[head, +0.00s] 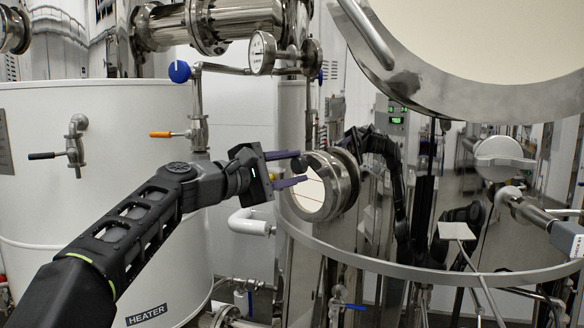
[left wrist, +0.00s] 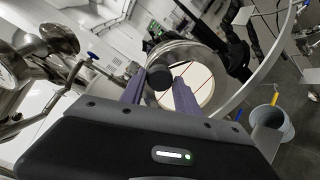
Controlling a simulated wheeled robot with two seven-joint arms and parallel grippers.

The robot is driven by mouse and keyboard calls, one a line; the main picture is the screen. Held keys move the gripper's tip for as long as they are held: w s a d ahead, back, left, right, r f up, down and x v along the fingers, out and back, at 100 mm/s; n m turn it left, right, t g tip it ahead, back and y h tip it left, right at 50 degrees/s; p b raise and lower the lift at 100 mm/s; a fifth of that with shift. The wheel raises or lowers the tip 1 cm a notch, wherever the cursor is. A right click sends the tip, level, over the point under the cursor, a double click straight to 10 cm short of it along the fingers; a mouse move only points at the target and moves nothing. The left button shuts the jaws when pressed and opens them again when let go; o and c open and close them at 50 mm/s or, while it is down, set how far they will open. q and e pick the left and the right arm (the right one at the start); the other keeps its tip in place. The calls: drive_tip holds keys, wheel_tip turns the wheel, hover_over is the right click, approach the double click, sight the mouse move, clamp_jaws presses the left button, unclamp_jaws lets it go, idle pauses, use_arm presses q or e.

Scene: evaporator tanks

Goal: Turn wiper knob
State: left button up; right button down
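The wiper knob (head: 299,166) is a small dark round knob at the upper left of the round sight glass (head: 309,200), which has a steel rim and a pale pane with thin red lines. My left gripper (head: 303,168) is open, its two purple fingers pointing at the sight glass, one above and one below the knob. In the left wrist view the knob (left wrist: 159,78) shows between the fingertips of the left gripper (left wrist: 160,79). I cannot tell whether either finger touches it. My right gripper is not in view.
A white tank labelled heater (head: 90,190) stands at left, with an orange-handled valve (head: 165,134) and a black-handled tap (head: 48,155). A pressure gauge (head: 262,53) and blue knob (head: 180,72) are above the gripper. A curved metal rail (head: 420,273) runs below the sight glass.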

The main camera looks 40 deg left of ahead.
use_arm(q)
drive_tip(key=o, duration=0.3)
drive_tip(key=shift+s, duration=0.1)
drive_tip(key=s, duration=0.2)
drive_tip(key=s+a+b, duration=0.1)
drive_tip(key=s, duration=0.2)
drive_tip(key=s+b, duration=0.1)
drive_tip(key=s, duration=0.1)
drive_tip(key=shift+s+a, duration=0.25)
drive_tip(key=shift+a, duration=0.05)
drive_tip(key=shift+r, duration=0.1)
